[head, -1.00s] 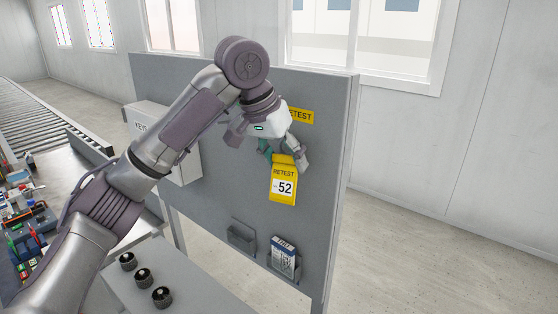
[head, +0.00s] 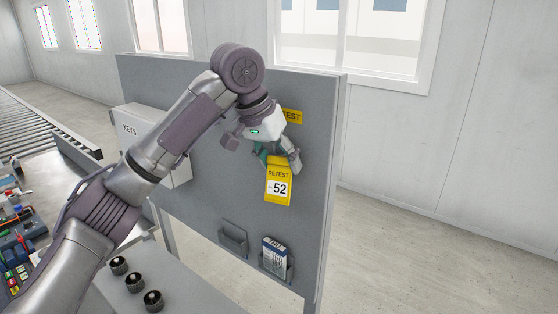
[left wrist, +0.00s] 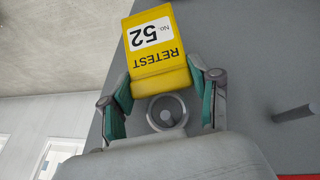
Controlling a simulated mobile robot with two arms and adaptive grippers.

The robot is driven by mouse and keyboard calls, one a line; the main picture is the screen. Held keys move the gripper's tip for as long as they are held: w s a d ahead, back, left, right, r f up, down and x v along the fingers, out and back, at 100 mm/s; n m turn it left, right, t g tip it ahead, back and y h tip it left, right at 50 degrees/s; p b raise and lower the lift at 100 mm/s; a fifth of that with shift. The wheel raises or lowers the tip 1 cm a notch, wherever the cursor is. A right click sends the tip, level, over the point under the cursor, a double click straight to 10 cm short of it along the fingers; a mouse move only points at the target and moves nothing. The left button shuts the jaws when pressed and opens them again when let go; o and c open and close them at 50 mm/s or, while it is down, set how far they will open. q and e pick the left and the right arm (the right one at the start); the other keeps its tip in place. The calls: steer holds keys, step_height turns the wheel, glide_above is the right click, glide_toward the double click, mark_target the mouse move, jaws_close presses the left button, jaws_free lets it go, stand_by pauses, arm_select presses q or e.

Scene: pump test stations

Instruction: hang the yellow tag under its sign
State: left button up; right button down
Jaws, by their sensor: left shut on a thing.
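The yellow tag (head: 278,187), marked RETEST 52, hangs from my left gripper (head: 276,157) in front of the grey board. My left gripper is shut on the tag's top end. In the left wrist view the tag (left wrist: 159,50) appears upside down between the teal finger pads of the gripper (left wrist: 165,88). The yellow RETEST sign (head: 292,116) is on the board just above the gripper, its left part hidden by my arm. A grey peg (left wrist: 295,113) sticks out at the right in the left wrist view. My right gripper is not in view.
The grey board (head: 200,205) bears a KEYS cabinet (head: 133,130) at left and two pockets low down; one is empty (head: 233,240), the other holds a blue and white box (head: 274,254). Black knobs (head: 136,280) stand on a panel at the front. Floor right of the board is clear.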

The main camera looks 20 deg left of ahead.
arm_select(q)
steer(key=o, duration=1)
steer(key=shift+r, duration=0.1)
